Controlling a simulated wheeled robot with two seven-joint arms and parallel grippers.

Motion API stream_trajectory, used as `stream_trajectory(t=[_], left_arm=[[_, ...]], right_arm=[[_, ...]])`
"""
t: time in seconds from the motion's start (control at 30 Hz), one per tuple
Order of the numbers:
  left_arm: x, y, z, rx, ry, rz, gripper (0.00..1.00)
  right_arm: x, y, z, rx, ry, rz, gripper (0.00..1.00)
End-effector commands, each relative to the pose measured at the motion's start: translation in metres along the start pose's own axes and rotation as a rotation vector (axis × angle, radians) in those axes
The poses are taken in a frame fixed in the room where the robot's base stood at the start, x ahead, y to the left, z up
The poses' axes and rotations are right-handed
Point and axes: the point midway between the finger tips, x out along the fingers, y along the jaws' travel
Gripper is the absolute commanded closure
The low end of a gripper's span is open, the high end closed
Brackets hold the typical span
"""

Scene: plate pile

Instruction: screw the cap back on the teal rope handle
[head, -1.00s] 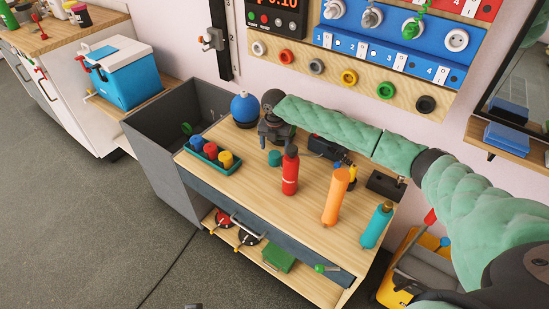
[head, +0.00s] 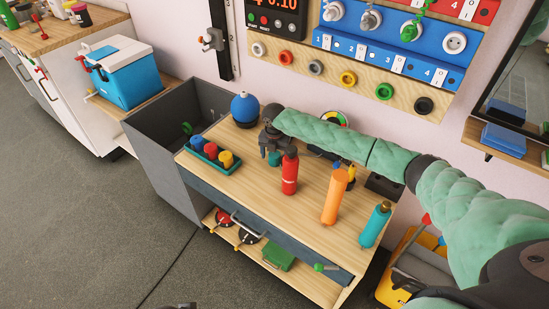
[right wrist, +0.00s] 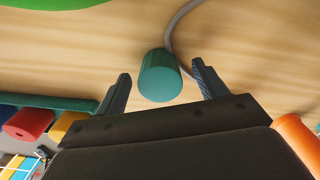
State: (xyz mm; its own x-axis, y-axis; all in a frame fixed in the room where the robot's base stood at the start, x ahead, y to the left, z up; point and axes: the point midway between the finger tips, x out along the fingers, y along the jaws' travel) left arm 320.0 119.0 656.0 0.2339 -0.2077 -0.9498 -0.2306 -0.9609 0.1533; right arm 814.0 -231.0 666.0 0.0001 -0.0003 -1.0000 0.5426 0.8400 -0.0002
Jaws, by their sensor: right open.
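The teal cap (head: 274,159) stands on the wooden bench top (head: 300,212) near its back. My right gripper (head: 271,151) is down at the cap, partly covering it in the head view. In the right wrist view the cap (right wrist: 160,78) sits between the two open fingers (right wrist: 162,69), with a visible gap on each side. The teal rope handle (head: 375,228) stands upright near the right end of the bench, with a brass-coloured top end. My left gripper is not clearly in view.
A red bottle (head: 289,175) and an orange handle (head: 335,197) stand between the cap and the teal handle. A teal tray (head: 205,161) of coloured pieces lies left of the cap. A blue round object (head: 245,108) is behind. A grey cable (right wrist: 170,32) runs close behind the cap.

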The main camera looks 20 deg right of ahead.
Motion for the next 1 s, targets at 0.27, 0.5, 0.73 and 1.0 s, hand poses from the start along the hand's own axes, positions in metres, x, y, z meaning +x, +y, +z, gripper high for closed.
stream_trajectory(t=[0.27,0.5,0.73,1.0], left_arm=[[0.004,-0.001,0.001,0.003,-0.001,-0.002,0.52],[0.005,-0.004,0.003,0.011,-0.006,-0.008,0.52],[0.006,-0.005,0.003,0.012,-0.002,-0.008,0.52],[0.024,0.006,-0.001,0.01,0.034,0.021,0.52]], right_arm=[[0.0,0.0,0.0,0.0,0.0,0.0,0.58],[0.0,0.0,0.0,0.0,0.0,0.0,0.76],[-0.006,0.001,0.0,-0.001,-0.001,0.002,0.76],[-0.045,-0.011,0.001,0.001,-0.002,0.0,0.76]])
